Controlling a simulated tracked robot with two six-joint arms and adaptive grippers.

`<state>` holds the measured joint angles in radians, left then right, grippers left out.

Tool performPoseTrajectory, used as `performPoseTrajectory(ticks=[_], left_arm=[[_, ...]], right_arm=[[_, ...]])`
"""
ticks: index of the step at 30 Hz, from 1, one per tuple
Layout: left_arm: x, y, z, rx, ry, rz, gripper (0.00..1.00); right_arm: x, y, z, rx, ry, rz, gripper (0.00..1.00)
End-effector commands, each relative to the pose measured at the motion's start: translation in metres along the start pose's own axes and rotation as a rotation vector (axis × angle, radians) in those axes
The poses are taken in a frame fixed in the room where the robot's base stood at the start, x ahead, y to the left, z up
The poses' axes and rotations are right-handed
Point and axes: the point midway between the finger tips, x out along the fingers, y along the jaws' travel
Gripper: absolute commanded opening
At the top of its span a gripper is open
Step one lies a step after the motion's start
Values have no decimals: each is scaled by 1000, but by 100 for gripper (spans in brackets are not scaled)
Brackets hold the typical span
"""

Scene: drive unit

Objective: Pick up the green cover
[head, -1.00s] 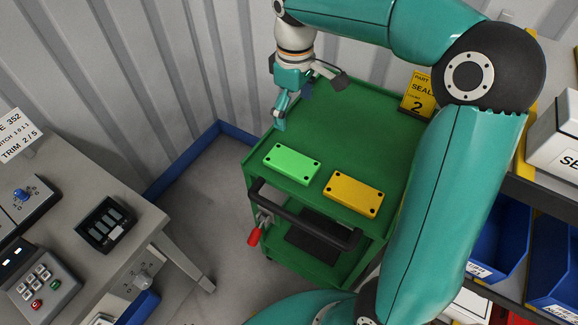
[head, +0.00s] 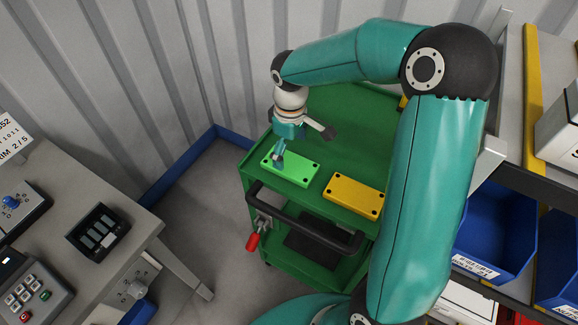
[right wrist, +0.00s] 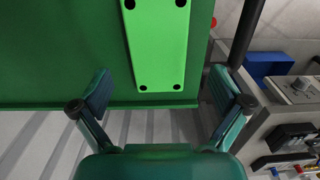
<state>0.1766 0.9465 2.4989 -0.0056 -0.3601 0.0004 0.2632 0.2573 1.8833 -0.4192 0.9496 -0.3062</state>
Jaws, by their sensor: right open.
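The green cover (head: 298,170) is a bright green flat plate with dark corner holes. It lies on the green cart's top (head: 352,125), at the left end near the black handle. It also shows in the right wrist view (right wrist: 160,48), at the top, lined up between the fingers. My right gripper (head: 280,161) is over the cover's left end in the head view and hides part of it. In the right wrist view the right gripper (right wrist: 160,100) has its fingers spread wide with nothing between them. Whether it touches the cover I cannot tell. My left gripper is not in view.
A yellow cover (head: 354,194) lies on the cart just right of the green one. The black handle (head: 305,219) runs along the cart's near side. A grey bench (head: 140,228) stands left, and shelves with blue bins (head: 492,225) stand right.

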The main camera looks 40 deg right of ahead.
Motion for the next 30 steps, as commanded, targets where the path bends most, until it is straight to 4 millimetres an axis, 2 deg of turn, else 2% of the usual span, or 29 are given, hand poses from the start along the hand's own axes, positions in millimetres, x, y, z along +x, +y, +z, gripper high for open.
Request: performPoseTrajectory(ticks=[12, 20, 23, 30], left_arm=[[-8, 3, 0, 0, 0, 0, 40], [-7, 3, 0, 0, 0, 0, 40], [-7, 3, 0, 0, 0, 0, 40], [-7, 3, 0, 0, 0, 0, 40]], right_arm=[[48, 2, 1, 0, -3, -1, 100], [51, 3, 0, 1, 1, 0, 100], [51, 3, 0, 1, 0, 0, 87], [51, 3, 0, 1, 0, 0, 47]])
